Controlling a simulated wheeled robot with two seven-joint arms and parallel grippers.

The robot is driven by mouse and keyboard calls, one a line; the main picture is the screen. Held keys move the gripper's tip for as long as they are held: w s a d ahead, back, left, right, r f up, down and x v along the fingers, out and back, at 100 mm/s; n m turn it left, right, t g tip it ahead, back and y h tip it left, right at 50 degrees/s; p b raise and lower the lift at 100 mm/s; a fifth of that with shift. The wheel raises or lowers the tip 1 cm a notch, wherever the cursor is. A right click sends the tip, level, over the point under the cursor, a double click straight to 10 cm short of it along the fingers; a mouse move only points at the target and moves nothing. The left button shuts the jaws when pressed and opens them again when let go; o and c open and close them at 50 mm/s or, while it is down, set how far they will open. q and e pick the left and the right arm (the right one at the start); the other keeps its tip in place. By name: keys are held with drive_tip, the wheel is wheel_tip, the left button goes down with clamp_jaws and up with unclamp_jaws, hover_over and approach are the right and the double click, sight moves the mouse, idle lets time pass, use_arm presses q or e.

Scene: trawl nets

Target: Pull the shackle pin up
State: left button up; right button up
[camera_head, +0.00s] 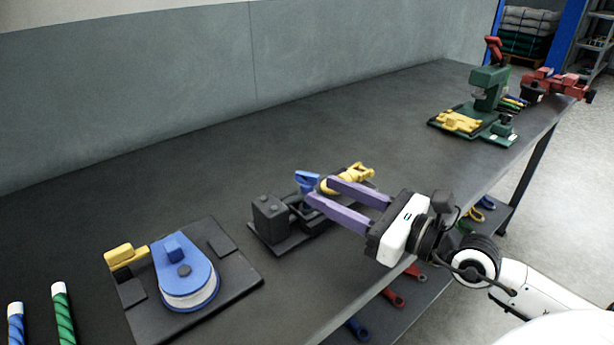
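A dark fixture (271,219) sits on the bench near the middle, with a block at its left end. A blue tabbed part (306,180) stands up on it, and a yellow part (358,173) lies just to the right. I cannot tell for sure which of these is the shackle pin. My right gripper (322,191) reaches in from the right, its two purple fingers spread apart at the fixture beside the blue and yellow parts. The fingers hide some of the fixture, and I see nothing clamped between them. My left gripper is not in view.
A blue disc-shaped device (185,265) on a dark plate stands left of the fixture. Two striped rods (62,315) lie at the lower left. A green press (490,90) and a red vise (550,85) stand at the far right. The bench behind the fixture is clear.

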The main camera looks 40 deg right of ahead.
sight(312, 186)
drive_tip(key=shift+p+x, duration=0.6)
drive_tip(key=shift+x, duration=2.3)
drive_tip(key=shift+s, duration=0.1)
clamp_jaws()
